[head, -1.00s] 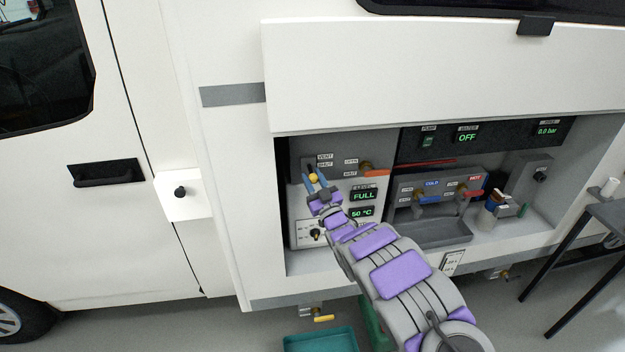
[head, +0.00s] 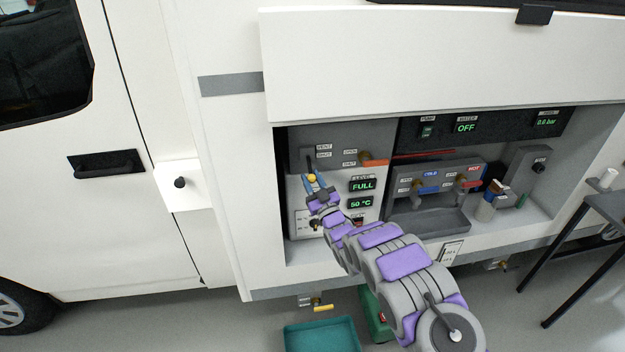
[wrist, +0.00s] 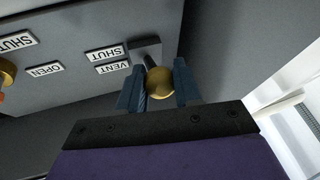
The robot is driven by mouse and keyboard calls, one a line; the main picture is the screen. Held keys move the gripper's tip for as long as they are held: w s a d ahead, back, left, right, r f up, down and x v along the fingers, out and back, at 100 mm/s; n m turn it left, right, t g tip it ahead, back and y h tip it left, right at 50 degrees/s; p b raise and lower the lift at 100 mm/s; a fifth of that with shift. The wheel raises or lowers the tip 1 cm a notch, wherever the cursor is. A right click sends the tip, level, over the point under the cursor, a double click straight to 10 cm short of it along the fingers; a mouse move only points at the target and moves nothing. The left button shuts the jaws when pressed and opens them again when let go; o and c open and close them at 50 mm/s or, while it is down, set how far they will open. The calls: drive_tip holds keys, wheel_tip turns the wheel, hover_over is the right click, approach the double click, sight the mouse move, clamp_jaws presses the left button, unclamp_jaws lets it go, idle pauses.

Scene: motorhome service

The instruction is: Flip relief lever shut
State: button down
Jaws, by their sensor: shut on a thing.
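The relief lever (wrist: 146,54) is a dark grey arm with a round brass-yellow knob (wrist: 160,86), beside the VENT and SHUT labels (wrist: 110,61) in the wrist view. My gripper (wrist: 158,88) is shut on this knob, with one blue finger on each side of it. In the head view the yellow knob (head: 312,178) sits between the fingertips of my gripper (head: 313,182), below and left of the VENT and SHUT labels (head: 324,151). The lever's pivot is small in the head view.
An orange-handled valve (head: 374,162) with OPEN and SHUT labels is close on the right. FULL and 50 °C displays (head: 362,194) sit beside my gripper. The raised hatch (head: 430,65) hangs above the bay. A teal tray (head: 320,336) lies on the floor.

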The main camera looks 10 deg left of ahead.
drive_tip(key=shift+f, duration=0.1)
idle(0.3)
drive_tip(key=c, duration=1.1)
unclamp_jaws()
drive_tip(key=shift+o, duration=0.7)
drive_tip(key=shift+w+a+f, duration=0.1)
drive_tip(key=shift+w+f, duration=0.05)
drive_tip(key=shift+w, duration=0.05)
drive_tip(key=shift+o, duration=0.9)
drive_tip(key=shift+s+a, duration=0.1)
drive_tip(key=shift+s+d, duration=0.3)
drive_tip(key=shift+d, duration=0.05)
drive_tip(key=p+v, duration=0.4)
drive_tip(key=v, duration=1.2)
drive_tip(key=shift+s+d+f, duration=0.1)
drive_tip(key=shift+s+f, duration=0.05)
drive_tip(key=shift+f, duration=0.05)
